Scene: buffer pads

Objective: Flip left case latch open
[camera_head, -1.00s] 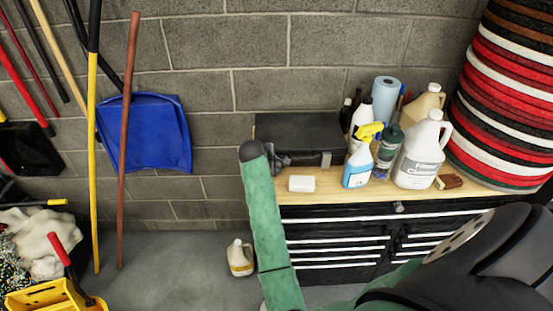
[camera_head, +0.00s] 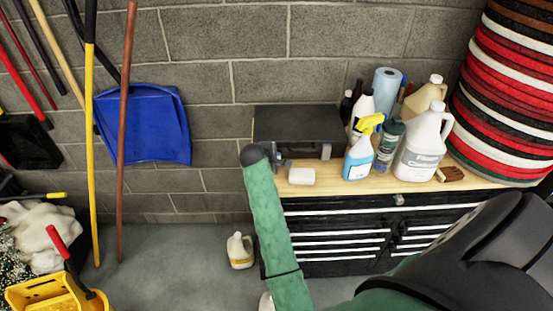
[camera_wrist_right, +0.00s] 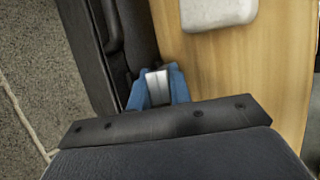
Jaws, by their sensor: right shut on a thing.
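A dark grey case (camera_head: 298,122) lies shut on the wooden top of the cabinet, against the wall. Its front edge also shows at the left of the right wrist view (camera_wrist_right: 92,60). A small latch (camera_head: 326,151) is on the right part of its front. My right gripper (camera_head: 279,157) is at the left part of the case front. In the right wrist view its blue fingertips (camera_wrist_right: 158,88) are close together at the case's front edge, shut on the left latch, which they mostly hide. My left gripper is not in view.
A white block (camera_head: 301,176) lies on the cabinet top (camera_head: 350,187) just right of my gripper. A blue spray bottle (camera_head: 359,153), a green can (camera_head: 389,142) and a white jug (camera_head: 421,146) stand further right. Stacked pads (camera_head: 505,95) rise at the right.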

